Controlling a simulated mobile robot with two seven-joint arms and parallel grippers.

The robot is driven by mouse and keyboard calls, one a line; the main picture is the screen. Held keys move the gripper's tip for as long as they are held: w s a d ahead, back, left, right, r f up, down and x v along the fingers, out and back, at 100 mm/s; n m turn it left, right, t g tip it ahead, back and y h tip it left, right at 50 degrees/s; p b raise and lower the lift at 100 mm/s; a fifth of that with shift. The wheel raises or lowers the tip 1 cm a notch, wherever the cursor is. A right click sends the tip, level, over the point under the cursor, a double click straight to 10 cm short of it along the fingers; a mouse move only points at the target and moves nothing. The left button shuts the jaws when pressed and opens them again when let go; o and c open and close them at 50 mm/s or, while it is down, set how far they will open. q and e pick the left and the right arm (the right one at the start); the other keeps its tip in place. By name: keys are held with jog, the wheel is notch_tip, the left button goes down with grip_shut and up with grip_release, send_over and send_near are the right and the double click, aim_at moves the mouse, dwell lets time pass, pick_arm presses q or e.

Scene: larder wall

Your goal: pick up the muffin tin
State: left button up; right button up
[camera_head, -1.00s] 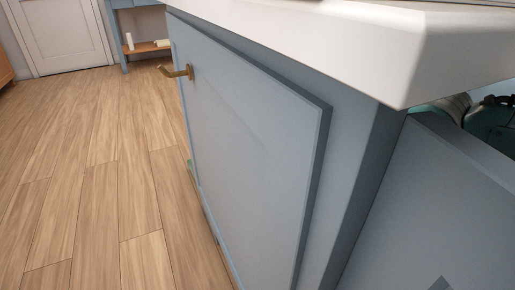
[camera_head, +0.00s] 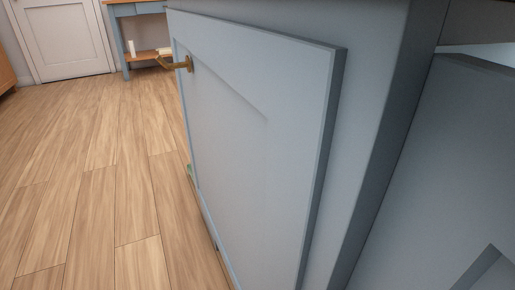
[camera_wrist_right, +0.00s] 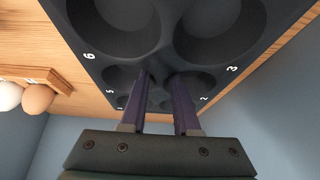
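The muffin tin (camera_wrist_right: 163,57) is dark grey with round cups and white numbers on its rim. It fills the top middle of the right wrist view. My right gripper (camera_wrist_right: 161,80) has two purple fingers that stand apart, with their tips in front of the tin near the middle of its cups. Dark tin surface shows between the fingers. I cannot tell whether the tips touch the tin. Neither the tin nor either gripper shows in the head view.
Wood surface (camera_wrist_right: 22,42) lies around the tin, with brown and white eggs (camera_wrist_right: 38,98) in a wooden holder at left. Blue-grey walls flank it. The head view shows a blue cabinet door (camera_head: 255,130) with a brass handle (camera_head: 175,64), and open wooden floor (camera_head: 95,190).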

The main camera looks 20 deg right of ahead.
grip_shut()
dwell(1.0)
